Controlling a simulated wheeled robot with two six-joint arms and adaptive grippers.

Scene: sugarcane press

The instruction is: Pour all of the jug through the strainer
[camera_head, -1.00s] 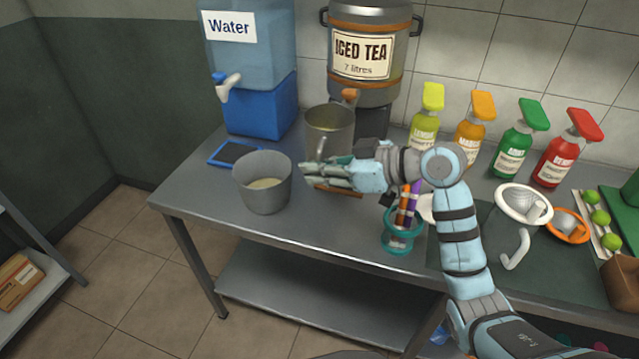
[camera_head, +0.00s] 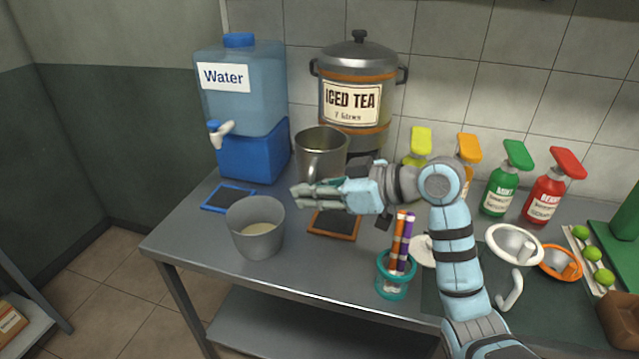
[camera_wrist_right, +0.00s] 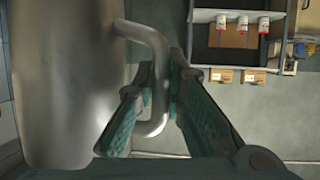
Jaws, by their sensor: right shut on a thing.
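A grey metal jug (camera_head: 312,150) is held upright above the table in front of the iced tea urn. My right gripper (camera_head: 300,197) is shut on its handle, which shows between the fingers in the right wrist view (camera_wrist_right: 157,85). The jug's contents are not visible. A grey bucket (camera_head: 257,240) with pale liquid inside stands on the table, to the left of and below my gripper. A white ring with a grey bowl and handle (camera_head: 515,243), possibly the strainer, lies at the right. My left gripper is out of view.
A water dispenser (camera_head: 240,90) and iced tea urn (camera_head: 355,75) stand at the back. A teal cup of coloured sticks (camera_head: 394,285) is near the front edge. Several pump bottles (camera_head: 502,190) line the wall. A wood-framed pad (camera_head: 335,224) lies under my gripper.

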